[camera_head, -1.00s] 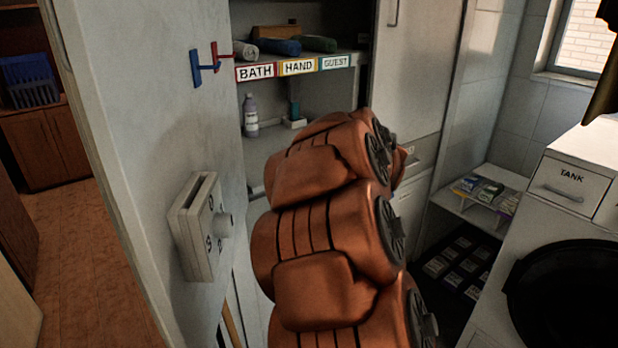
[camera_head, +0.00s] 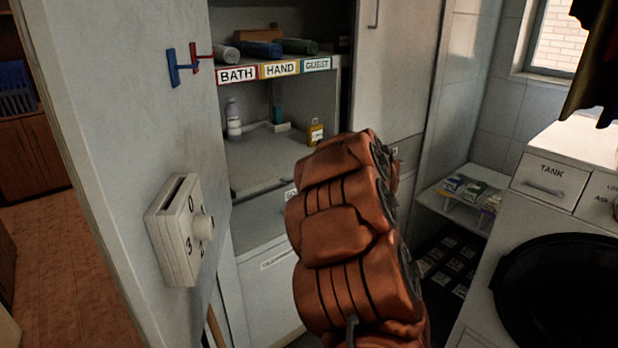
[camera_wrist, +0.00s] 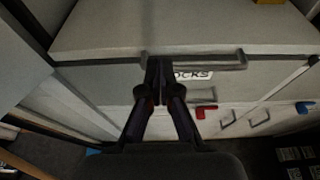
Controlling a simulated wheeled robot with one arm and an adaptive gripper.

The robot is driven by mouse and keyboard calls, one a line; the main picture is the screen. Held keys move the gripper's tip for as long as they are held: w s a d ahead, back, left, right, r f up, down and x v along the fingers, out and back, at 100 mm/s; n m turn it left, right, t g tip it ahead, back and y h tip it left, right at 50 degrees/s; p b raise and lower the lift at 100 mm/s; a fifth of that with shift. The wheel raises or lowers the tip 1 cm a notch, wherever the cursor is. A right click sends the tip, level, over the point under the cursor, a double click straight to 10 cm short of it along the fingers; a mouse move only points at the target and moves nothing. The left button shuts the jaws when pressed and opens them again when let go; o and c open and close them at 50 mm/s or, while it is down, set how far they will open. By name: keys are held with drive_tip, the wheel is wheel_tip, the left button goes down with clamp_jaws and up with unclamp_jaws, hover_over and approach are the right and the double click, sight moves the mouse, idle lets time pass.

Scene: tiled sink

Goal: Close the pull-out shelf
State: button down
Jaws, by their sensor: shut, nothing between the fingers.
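The pull-out shelf (camera_head: 262,160) is a pale flat board inside the open cabinet, below the towel shelf in the head view. In the wrist view a pale flat surface (camera_wrist: 110,28), which looks like this shelf, fills the top. A grey bar handle (camera_wrist: 215,62) runs along the front below it, above a label reading "OCKS". My gripper (camera_wrist: 160,66) is shut and empty. Its fingertips are at the handle's left part and overlap it; I cannot tell whether they touch. My arm hides the gripper in the head view.
Bottles, including a white one (camera_head: 233,120) and a yellow one (camera_head: 315,132), stand on the shelf. The open cabinet door (camera_head: 120,120) with a dial box (camera_head: 178,232) stands to the left. The washing machine (camera_head: 540,230) is at the right. Drawers with handles (camera_wrist: 262,119) lie below.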

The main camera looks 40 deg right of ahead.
sight(287, 174)
drive_tip(key=shift+x, duration=2.5)
